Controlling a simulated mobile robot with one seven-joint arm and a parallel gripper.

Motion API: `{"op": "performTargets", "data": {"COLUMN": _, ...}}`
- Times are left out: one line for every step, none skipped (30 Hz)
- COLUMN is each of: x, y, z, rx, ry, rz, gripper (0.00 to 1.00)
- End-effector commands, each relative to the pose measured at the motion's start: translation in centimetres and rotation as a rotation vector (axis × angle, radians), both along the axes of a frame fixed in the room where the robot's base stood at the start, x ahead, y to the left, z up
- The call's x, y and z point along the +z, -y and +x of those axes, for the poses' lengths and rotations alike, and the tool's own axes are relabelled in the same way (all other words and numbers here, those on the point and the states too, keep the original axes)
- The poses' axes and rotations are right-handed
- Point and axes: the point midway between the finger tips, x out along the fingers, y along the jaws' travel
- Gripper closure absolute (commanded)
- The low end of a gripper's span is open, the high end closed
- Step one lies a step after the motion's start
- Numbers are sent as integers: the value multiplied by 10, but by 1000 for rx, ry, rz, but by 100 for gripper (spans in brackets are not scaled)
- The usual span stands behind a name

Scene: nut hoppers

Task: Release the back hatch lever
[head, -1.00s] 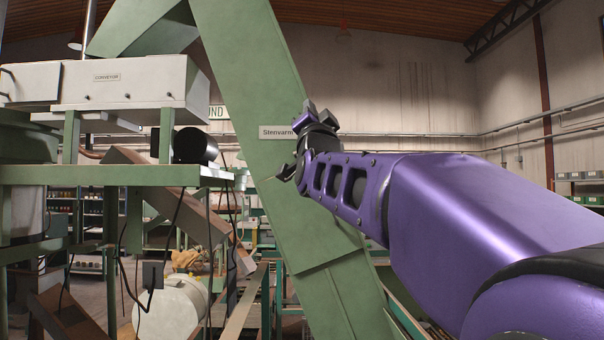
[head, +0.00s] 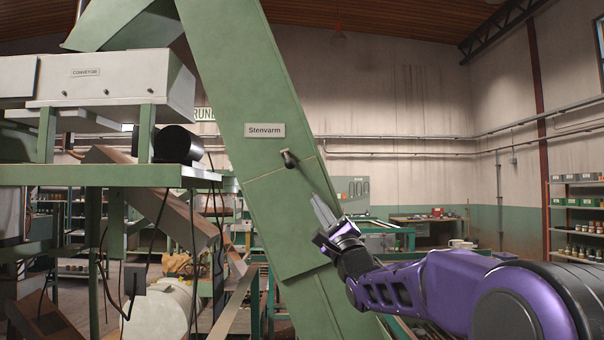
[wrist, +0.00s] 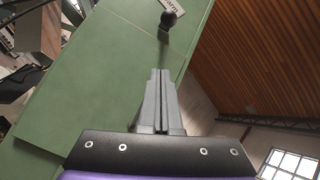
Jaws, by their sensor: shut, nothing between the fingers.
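A small dark lever with a rounded knob (head: 289,160) sits on the sloping green column (head: 245,80), just below the "Stenvarm" label (head: 265,130). The lever also shows in the wrist view (wrist: 169,19), beyond the fingertips. A seam on the green panel runs by the lever. My gripper (head: 318,203) is shut and empty, below and to the right of the lever, with its fingers pointing up and left. In the wrist view my gripper (wrist: 160,75) has its grey fingers together, with a gap between them and the knob.
A white box marked "CONVEYOR" (head: 110,80) and a black cylinder (head: 178,145) stand on green framework at the left. A pale drum (head: 160,305) is below. Shelves (head: 577,215) stand at the far right.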

Motion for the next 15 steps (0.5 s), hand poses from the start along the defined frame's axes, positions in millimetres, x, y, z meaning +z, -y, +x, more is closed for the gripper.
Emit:
{"op": "performTargets", "data": {"x": -2, "y": 4, "z": 0, "rx": 22, "ry": -9, "rz": 23, "gripper": 100}}
{"op": "performTargets", "data": {"x": -2, "y": 5, "z": 0, "rx": 33, "ry": -12, "rz": 36, "gripper": 100}}
{"op": "performTargets", "data": {"x": -2, "y": 5, "z": -1, "rx": 47, "ry": -16, "rz": 47, "gripper": 100}}
{"op": "performTargets", "data": {"x": -2, "y": 5, "z": 0, "rx": 53, "ry": -17, "rz": 52, "gripper": 100}}
{"op": "performTargets", "data": {"x": -2, "y": 4, "z": 0, "rx": 57, "ry": -18, "rz": 55, "gripper": 100}}
{"op": "performTargets", "data": {"x": 0, "y": 4, "z": 2, "rx": 60, "ry": -18, "rz": 58, "gripper": 100}}
{"op": "performTargets", "data": {"x": 1, "y": 2, "z": 4, "rx": 61, "ry": -19, "rz": 59, "gripper": 100}}
{"op": "performTargets", "data": {"x": 3, "y": 1, "z": 6, "rx": 62, "ry": -19, "rz": 59, "gripper": 100}}
{"op": "performTargets", "data": {"x": 6, "y": -1, "z": 9, "rx": 61, "ry": -18, "rz": 59, "gripper": 100}}
{"op": "performTargets", "data": {"x": 9, "y": -2, "z": 12, "rx": 61, "ry": -18, "rz": 59, "gripper": 100}}
{"op": "performTargets", "data": {"x": 12, "y": -3, "z": 15, "rx": 60, "ry": -19, "rz": 59, "gripper": 100}}
{"op": "performTargets", "data": {"x": 16, "y": -6, "z": 20, "rx": 61, "ry": -18, "rz": 59, "gripper": 100}}
{"op": "performTargets", "data": {"x": 20, "y": -8, "z": 24, "rx": 61, "ry": -18, "rz": 59, "gripper": 100}}
{"op": "performTargets", "data": {"x": 23, "y": -10, "z": 28, "rx": 60, "ry": -18, "rz": 58, "gripper": 100}}
{"op": "performTargets", "data": {"x": 27, "y": -12, "z": 33, "rx": 60, "ry": -17, "rz": 59, "gripper": 100}}
